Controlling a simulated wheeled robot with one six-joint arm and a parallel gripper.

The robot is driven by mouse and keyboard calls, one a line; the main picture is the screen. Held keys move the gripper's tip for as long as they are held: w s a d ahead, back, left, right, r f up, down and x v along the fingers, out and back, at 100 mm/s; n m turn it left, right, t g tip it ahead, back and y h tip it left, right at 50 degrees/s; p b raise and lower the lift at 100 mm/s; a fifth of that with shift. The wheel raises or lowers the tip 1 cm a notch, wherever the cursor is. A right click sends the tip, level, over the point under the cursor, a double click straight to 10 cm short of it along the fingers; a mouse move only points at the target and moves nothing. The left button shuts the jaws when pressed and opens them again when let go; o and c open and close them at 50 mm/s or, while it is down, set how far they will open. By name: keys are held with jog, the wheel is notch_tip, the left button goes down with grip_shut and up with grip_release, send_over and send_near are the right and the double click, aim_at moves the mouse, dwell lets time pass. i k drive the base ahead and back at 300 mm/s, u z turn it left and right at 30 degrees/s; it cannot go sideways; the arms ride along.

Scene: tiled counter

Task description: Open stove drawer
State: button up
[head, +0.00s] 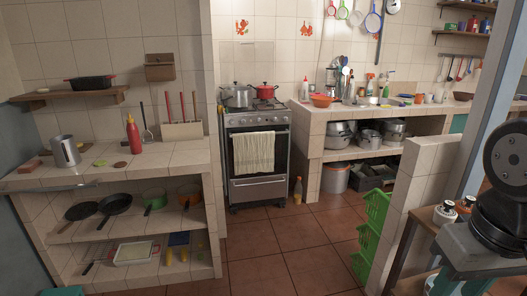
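The stove (232,125) stands against the back tiled wall, between two tiled counters. Its drawer (262,191) is the silver front panel at the bottom, below the oven door, with a horizontal handle near its top. The drawer looks shut, flush with the stove front. A cream towel (254,153) hangs over the oven door above it. Part of my arm shows at the right edge, far from the stove. My gripper is not in view.
The red-tiled floor (282,236) before the stove is open. A bottle (298,190) stands on the floor right of the stove. Green crates (374,215) and a low tiled wall (418,190) stand at the right. A tiled counter (165,164) with shelves is at the left.

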aim_at(251, 189)
jog(key=u, duration=0.05)
jog(key=i, duration=1.95)
jog(key=u, duration=0.2)
jog(key=i, duration=1.95)
jog(key=u, duration=0.15)
